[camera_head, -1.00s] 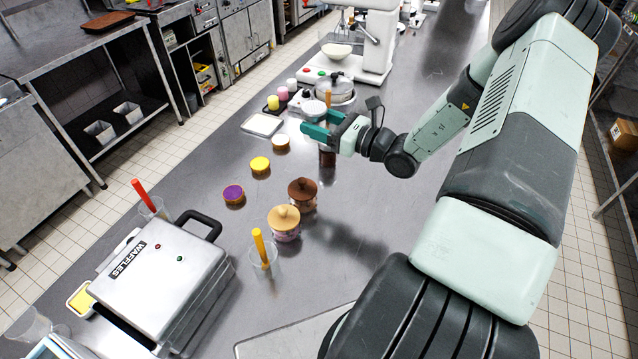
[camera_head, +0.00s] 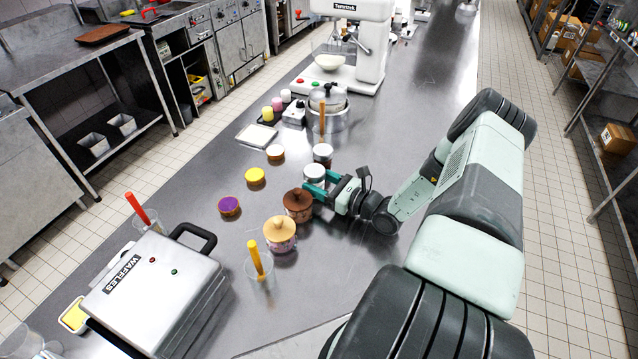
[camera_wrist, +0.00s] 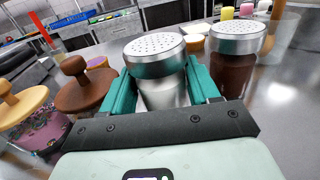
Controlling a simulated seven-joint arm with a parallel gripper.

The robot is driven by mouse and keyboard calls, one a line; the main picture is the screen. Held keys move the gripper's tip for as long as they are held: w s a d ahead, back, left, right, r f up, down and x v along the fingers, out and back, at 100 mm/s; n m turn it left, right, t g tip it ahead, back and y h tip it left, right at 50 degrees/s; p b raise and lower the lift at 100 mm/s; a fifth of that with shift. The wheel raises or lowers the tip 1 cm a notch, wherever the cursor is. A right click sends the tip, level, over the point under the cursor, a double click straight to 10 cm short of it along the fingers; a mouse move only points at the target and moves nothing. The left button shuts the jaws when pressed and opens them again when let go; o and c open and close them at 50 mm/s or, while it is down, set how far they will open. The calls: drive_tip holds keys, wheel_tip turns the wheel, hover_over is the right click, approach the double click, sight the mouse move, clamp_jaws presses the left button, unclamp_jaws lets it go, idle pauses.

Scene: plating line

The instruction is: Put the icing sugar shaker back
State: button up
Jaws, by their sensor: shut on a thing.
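The icing sugar shaker (camera_head: 314,172), with a perforated silver lid, is between the fingers of my gripper (camera_head: 318,188). In the wrist view the shaker (camera_wrist: 162,92) stands upright between the two teal fingers of my gripper (camera_wrist: 162,95), which are shut on it. Its base is hidden, so I cannot tell whether it touches the counter. A similar shaker with dark brown contents (camera_wrist: 233,72) stands just right of it in the wrist view; in the head view this brown shaker (camera_head: 323,154) is just behind it.
A jar with a brown knobbed lid (camera_head: 299,203) is close to the left of my gripper. A jar with a tan lid (camera_head: 280,232) and a cup with a yellow handle (camera_head: 259,265) stand nearer. Small tubs and a waffle iron (camera_head: 155,285) are left. The counter's right side is clear.

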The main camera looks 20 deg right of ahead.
drive_tip(key=shift+f, duration=0.25)
drive_tip(key=shift+f, duration=0.1)
drive_tip(key=o, duration=0.9)
drive_tip(key=shift+c, duration=0.2)
drive_tip(key=v, duration=1.2)
